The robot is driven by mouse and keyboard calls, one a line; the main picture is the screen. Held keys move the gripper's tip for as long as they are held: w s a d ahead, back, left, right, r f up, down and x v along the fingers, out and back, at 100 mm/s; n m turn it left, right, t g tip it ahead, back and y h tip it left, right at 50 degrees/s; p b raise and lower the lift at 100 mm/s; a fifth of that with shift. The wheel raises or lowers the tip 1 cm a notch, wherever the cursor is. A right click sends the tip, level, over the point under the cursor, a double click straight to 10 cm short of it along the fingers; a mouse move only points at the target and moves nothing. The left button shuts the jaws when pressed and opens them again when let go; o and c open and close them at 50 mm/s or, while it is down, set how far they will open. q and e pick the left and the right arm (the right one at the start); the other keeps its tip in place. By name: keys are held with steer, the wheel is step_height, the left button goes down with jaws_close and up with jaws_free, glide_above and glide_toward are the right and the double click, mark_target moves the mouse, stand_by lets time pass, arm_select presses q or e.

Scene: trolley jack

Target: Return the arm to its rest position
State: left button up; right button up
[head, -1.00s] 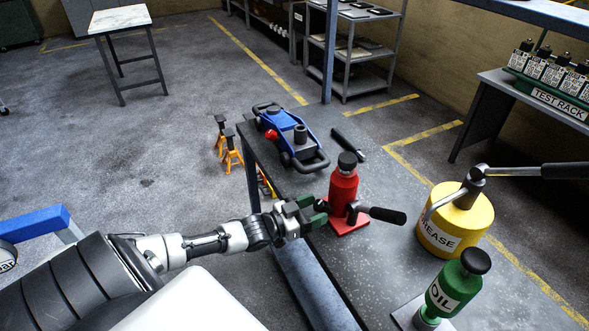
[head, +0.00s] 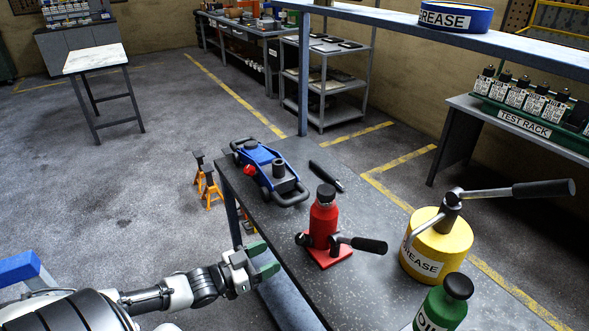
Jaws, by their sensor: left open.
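My left gripper (head: 262,260) is open and empty, with green fingertips. It is at the near left edge of the grey workbench (head: 366,290), left of the red bottle jack (head: 323,222) and apart from it. The red jack stands upright on its red base plate, with a black-gripped handle (head: 362,244) sticking out to the right. A blue trolley jack (head: 268,172) sits farther back on the bench. My left arm comes in from the lower left. My right gripper does not show.
A yellow grease bucket (head: 437,250) with a pump handle and a green oil bottle (head: 443,306) stand to the right on the bench. A black bar (head: 326,176) lies behind the red jack. Orange stands (head: 208,184) are on the floor left of the bench. Open floor lies farther left.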

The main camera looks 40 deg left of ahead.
arm_select(q)
steer(key=s+a+f+n+g+y, duration=0.15)
steer(key=s+f, duration=0.25)
steer(key=f, duration=0.6)
steer(key=s+d+f+n+g+y, duration=0.1)
steer(key=s+f+g+y, duration=0.25)
steer(key=f, duration=0.55)
steer(key=s+a+f+n+g+y, duration=0.15)
steer(key=s+f, duration=0.35)
steer(key=f, duration=0.5)
steer(key=s+d+f+g, duration=0.3)
steer(key=s+d+f, duration=0.1)
steer(key=s, duration=0.3)
steer(key=s+d+f+m+g, duration=0.1)
steer(key=s+d+f+g, duration=0.2)
steer(key=s+d+f, duration=0.2)
steer(key=s+d+f+g, duration=0.3)
steer(key=s+d+f, duration=0.2)
steer(key=s, duration=0.5)
steer(key=shift+s+d+m, duration=0.3)
steer(key=shift+s+d, duration=0.05)
steer(key=shift+d, duration=0.2)
